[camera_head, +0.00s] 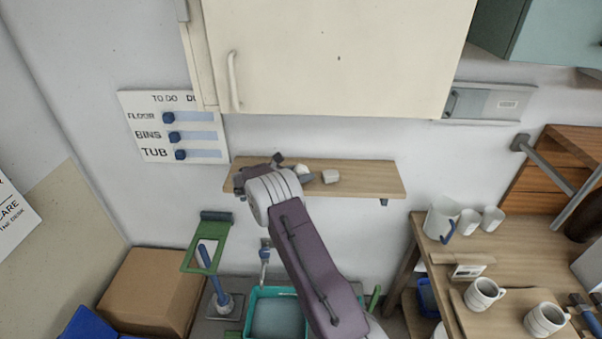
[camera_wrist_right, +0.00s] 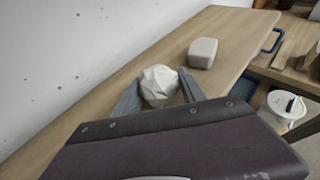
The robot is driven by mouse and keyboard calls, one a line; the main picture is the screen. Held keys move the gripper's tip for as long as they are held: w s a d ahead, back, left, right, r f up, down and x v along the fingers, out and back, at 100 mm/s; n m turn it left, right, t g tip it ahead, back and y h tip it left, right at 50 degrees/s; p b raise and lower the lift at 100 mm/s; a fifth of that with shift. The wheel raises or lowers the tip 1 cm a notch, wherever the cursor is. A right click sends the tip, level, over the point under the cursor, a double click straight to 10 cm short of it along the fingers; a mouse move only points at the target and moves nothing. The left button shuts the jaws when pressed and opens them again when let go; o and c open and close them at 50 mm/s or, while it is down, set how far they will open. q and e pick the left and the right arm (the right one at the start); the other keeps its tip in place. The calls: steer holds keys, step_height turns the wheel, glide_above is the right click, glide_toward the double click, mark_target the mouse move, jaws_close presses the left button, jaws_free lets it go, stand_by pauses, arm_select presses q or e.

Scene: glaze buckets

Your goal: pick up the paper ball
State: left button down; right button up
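The paper ball (camera_wrist_right: 160,84) is a white, crumpled, faceted ball on the wooden wall shelf. In the head view the ball (camera_head: 302,169) shows just beyond my right gripper, partly hidden by it. My right gripper (camera_head: 291,169) is at the shelf with its fingers spread apart. In the right wrist view the grey fingers of the right gripper (camera_wrist_right: 159,78) flank the ball, one on each side; the purple wrist hides their bases. I cannot tell whether either finger touches the ball. My left gripper is in neither view.
A pale rounded block (camera_wrist_right: 203,53) lies farther along the shelf (camera_head: 370,178), right of the ball. A cream cabinet (camera_head: 335,60) hangs above the shelf. A wooden table (camera_head: 520,258) with mugs stands at right. A teal bucket (camera_head: 278,318) and a cardboard box (camera_head: 150,290) are below.

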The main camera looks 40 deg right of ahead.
mark_target(303, 166)
steer(key=shift+r, duration=0.3)
steer(key=r, duration=0.1)
steer(key=r+b, duration=0.2)
steer(key=shift+s+d+r, duration=0.2)
steer(key=shift+s+r, duration=0.1)
steer(key=shift+r, duration=0.05)
steer(key=s+d+r+b, duration=0.3)
steer(key=s+d+r, duration=0.2)
steer(key=s, duration=0.4)
steer(key=shift+s+r, duration=0.3)
steer(key=shift+r, duration=0.55)
